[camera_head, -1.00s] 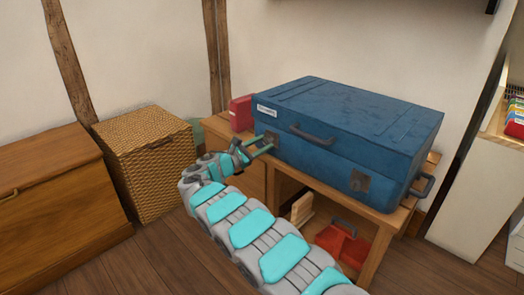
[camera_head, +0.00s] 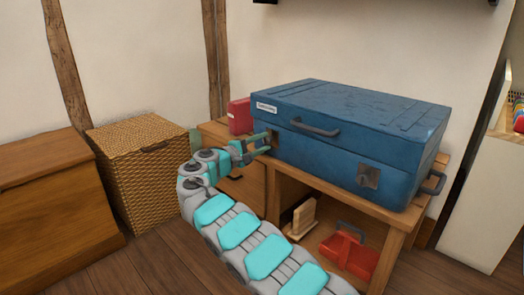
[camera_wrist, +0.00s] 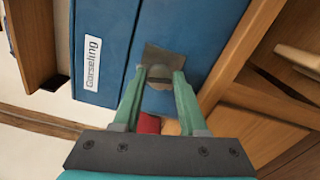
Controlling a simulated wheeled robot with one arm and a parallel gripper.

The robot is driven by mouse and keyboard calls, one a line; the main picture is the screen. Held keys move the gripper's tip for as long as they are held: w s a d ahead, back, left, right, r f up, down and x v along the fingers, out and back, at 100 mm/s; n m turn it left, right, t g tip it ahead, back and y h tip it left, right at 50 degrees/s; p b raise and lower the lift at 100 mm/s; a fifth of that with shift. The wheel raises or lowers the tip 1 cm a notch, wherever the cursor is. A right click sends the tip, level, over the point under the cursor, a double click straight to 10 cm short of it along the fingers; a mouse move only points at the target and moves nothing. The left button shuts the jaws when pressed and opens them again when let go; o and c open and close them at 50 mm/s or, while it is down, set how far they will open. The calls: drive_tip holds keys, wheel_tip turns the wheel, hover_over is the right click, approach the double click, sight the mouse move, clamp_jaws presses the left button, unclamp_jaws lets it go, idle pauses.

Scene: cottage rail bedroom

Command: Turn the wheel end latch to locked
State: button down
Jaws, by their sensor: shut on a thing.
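A closed blue trunk (camera_head: 345,125) lies on a wooden bench. Two metal latches show on its front. My gripper (camera_head: 266,142) is at the left latch, near the end with the white label (camera_head: 266,108), and mostly hides it in the head view. In the wrist view, the latch's grey plate (camera_wrist: 158,57) and round slotted knob (camera_wrist: 161,85) show between the fingertips. My gripper (camera_wrist: 161,76) is shut on that knob. The right latch (camera_head: 368,176) stands free.
The wooden bench (camera_head: 393,226) has open shelves holding a red case (camera_head: 347,252) and a small wooden object (camera_head: 300,217). A red box (camera_head: 239,116) stands left of the trunk. A wicker basket (camera_head: 148,180) and a wooden chest (camera_head: 48,205) stand farther left. A wall is behind.

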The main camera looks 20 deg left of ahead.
drive_tip(key=shift+f+m+b, duration=0.15)
drive_tip(key=shift+m+b, duration=0.55)
drive_tip(key=shift+m, duration=0.6)
drive_tip(key=shift+c, duration=2.4)
unclamp_jaws()
drive_tip(key=v, duration=0.7)
drive_tip(key=shift+s+p, duration=0.35)
drive_tip(key=shift+a, duration=0.15)
